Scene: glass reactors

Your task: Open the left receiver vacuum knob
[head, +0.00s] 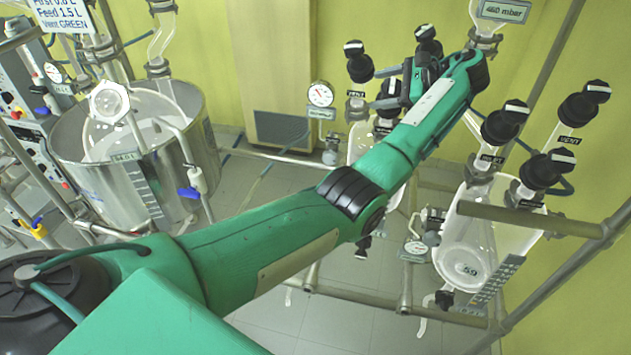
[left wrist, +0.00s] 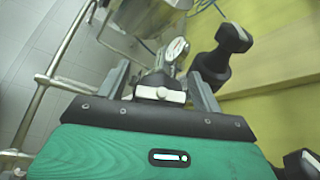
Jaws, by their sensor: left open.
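The left receiver (head: 362,145) is a clear glass vessel behind my left arm, mostly hidden by it. A black knob with a white mark (head: 359,66) stands above it; its small label is too blurred to read surely. A second black knob (head: 428,42) stands farther right, partly behind my wrist. I cannot tell which is the vacuum knob. My left gripper (head: 379,87) is open, its grey fingers pointing left, just right of and below the first knob. In the left wrist view a black knob (left wrist: 220,55) is right of the fingers, outside the gap. My right gripper is not in view.
A round gauge (head: 320,94) on a pipe stands left of the receiver; a gauge also shows beyond the fingers in the wrist view (left wrist: 175,48). The right receiver (head: 490,250) has several black knobs. A steel vessel (head: 75,145) stands left. Metal rails cross below.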

